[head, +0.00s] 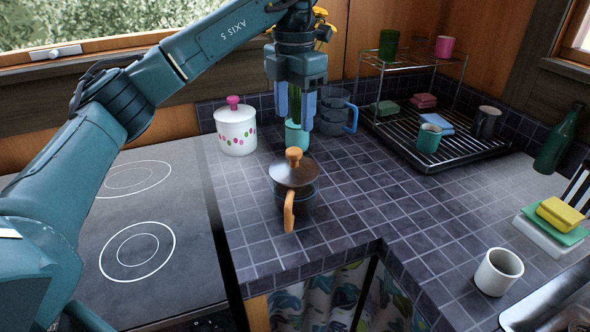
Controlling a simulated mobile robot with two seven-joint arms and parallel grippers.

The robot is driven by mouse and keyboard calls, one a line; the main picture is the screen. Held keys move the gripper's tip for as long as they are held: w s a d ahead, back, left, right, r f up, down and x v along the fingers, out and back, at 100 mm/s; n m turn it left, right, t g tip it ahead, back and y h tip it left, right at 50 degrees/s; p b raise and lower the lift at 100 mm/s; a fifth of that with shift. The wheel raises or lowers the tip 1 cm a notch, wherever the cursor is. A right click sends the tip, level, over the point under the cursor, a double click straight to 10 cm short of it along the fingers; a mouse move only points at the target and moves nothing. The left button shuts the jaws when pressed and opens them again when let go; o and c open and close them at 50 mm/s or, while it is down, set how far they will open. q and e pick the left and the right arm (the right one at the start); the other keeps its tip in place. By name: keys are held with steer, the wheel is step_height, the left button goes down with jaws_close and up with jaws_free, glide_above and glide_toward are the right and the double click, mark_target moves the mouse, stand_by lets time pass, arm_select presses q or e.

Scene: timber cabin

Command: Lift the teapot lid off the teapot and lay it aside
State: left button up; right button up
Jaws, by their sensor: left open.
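The dark teapot (303,205) stands on the tiled counter, its orange-brown handle toward the front. Its brown lid (277,173), with a wooden knob (293,155), sits on top and hides the pot's opening. My left gripper (295,118) points down with its two blue fingers apart, empty. In the picture it is just above and beyond the knob, not touching it. My right gripper is not in view.
A white dotted jar (236,130) is at left, a dish rack (455,150) at back right. A white mug (498,272) stands front right. Counter right of the teapot is clear.

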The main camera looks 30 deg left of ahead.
mark_target(294, 150)
arm_select(q)
step_height(294, 150, down, 10)
steer(key=shift+w+a+r+p, duration=0.1)
steer(key=shift+r+p, duration=0.15)
steer(key=shift+p, duration=0.25)
steer(key=c, duration=1.1)
